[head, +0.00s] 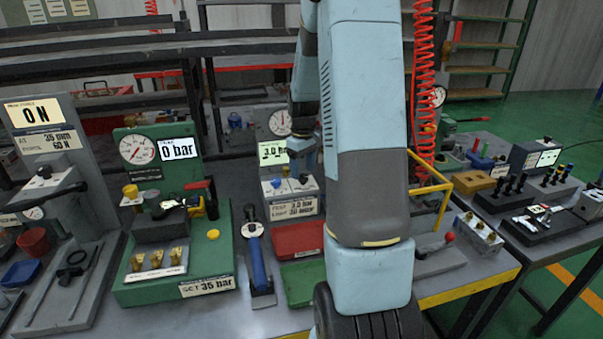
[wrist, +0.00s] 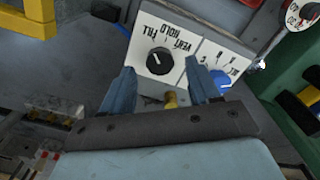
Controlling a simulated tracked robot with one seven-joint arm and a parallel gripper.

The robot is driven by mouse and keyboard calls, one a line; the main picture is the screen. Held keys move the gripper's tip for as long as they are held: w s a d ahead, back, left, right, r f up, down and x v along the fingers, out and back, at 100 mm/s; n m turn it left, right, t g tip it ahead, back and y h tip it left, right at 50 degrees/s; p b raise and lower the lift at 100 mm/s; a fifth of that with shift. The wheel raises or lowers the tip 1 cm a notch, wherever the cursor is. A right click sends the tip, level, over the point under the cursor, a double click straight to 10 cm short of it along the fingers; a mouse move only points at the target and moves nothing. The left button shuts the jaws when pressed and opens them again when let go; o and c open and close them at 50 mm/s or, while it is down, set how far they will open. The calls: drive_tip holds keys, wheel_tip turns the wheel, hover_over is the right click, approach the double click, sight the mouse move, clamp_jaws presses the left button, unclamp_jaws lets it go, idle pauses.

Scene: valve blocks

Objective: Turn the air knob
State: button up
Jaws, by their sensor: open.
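In the wrist view a pale control panel shows a black knob (wrist: 159,61) on a plate marked FILL, HOLD and VENT, upside down. A blue knob (wrist: 221,82) sits on a second plate to its right. No label here reads "air". My gripper (wrist: 160,67) is open, with its blue-grey fingers on either side of the black knob's plate in the picture. I cannot tell whether they touch anything. In the head view the control box (head: 290,186) stands behind a white label, beside my arm; its knobs are small, and my arm hides part of the station.
A green pressure rig (head: 165,285) reading 0 bar stands to the left, with a blue-handled tool (head: 258,262) beside it. A red tray (head: 297,240) and a green tray (head: 305,283) lie in front of the box. A yellow frame (head: 432,190) stands right of my arm.

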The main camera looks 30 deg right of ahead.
drive_tip(key=shift+f, duration=1)
drive_tip(key=shift+c, duration=0.3)
drive_tip(key=shift+a, duration=0.1)
drive_tip(key=c, duration=1)
